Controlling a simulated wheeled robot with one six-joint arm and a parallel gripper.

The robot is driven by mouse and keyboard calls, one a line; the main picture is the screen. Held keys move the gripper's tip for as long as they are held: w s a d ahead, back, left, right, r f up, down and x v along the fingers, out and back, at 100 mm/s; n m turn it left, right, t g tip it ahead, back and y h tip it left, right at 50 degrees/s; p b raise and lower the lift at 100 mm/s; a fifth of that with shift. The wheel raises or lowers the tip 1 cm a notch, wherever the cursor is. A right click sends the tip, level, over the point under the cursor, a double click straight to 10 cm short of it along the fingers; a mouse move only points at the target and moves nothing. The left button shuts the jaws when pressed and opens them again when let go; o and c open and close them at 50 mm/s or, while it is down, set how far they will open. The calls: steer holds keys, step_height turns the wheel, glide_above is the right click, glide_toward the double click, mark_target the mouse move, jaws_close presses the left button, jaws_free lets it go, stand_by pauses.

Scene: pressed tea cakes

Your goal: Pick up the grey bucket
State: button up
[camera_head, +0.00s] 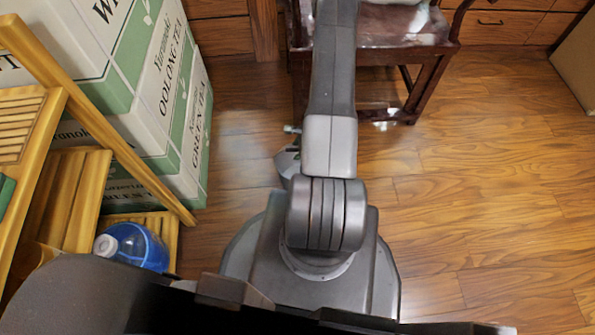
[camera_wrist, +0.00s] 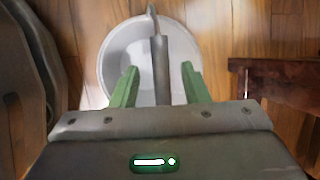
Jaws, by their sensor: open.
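The grey bucket (camera_wrist: 117,52) is pale and round. In the wrist view I look down into it, and it stands on the wood floor. A darker grey bar (camera_wrist: 160,48), which looks like its raised handle, runs from the far rim towards me. My gripper (camera_wrist: 160,67) is open above the bucket, with one green finger on each side of the bar and visible gaps between. The near part of the bucket is hidden by my gripper. In the head view my arm covers most of that spot.
A dark wooden chair (camera_head: 440,70) stands behind my arm; dark wood (camera_wrist: 285,68) shows close right of the bucket. Stacked tea boxes (camera_head: 150,95) and a slatted wooden shelf (camera_head: 75,200) with a blue bottle (camera_head: 138,246) are on the left. The right floor (camera_head: 490,190) is clear.

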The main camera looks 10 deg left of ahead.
steer(key=shift+x, duration=1.5)
steer(key=shift+w, duration=0.1)
steer(key=shift+f+b, duration=0.3)
steer(key=shift+b, duration=0.55)
steer(key=shift+c, duration=0.3)
jaws_close()
